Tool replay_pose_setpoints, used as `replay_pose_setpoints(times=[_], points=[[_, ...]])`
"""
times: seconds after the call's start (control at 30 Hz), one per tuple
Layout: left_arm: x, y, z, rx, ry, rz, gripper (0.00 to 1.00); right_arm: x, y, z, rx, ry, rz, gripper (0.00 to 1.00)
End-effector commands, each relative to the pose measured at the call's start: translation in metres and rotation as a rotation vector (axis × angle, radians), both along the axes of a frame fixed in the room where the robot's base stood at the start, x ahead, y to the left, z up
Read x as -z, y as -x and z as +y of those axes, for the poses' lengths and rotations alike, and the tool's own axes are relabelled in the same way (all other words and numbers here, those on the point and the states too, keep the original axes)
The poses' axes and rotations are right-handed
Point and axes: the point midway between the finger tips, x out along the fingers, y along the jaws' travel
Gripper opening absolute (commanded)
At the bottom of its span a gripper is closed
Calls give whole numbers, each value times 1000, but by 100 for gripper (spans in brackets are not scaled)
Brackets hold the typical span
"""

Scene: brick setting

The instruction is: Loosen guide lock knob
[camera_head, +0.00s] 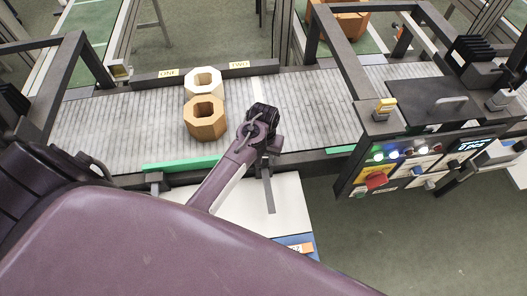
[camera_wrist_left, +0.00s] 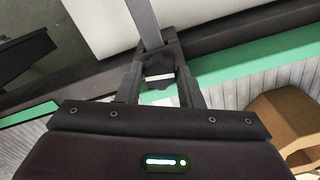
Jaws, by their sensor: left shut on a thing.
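My left gripper (camera_head: 265,158) reaches down to the near edge of the conveyor. Its fingers (camera_wrist_left: 158,68) are shut around a small dark knob (camera_wrist_left: 159,80) with a pale band, the guide lock knob. In the head view the knob is hidden by my wrist and fingers. A grey flat bar (camera_head: 269,194) extends from beside the fingers towards the near side, and it also shows in the wrist view (camera_wrist_left: 144,22). The green guide rail (camera_head: 180,165) runs along the near belt edge. My right gripper is not in view.
A brown octagonal ring (camera_head: 205,120) and a cream one (camera_head: 203,80) stand on the grey belt (camera_head: 110,117), left of my gripper. A control panel (camera_head: 400,165) with lit buttons stands right. A white surface (camera_head: 287,215) lies below the gripper.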

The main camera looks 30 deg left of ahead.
Motion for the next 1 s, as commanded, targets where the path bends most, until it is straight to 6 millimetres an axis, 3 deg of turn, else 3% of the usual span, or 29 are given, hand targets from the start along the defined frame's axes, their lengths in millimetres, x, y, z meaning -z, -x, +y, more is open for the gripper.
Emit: replay_pose_setpoints(times=[0.3,0.8,0.83,1.0], points=[[-1,-1,0,-105,0,-3,11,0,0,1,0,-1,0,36],[-1,-1,0,-119,0,-4,11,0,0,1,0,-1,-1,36],[-1,-1,0,-119,0,-4,36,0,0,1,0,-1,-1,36],[-1,-1,0,-118,0,-3,55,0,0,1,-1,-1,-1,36]])
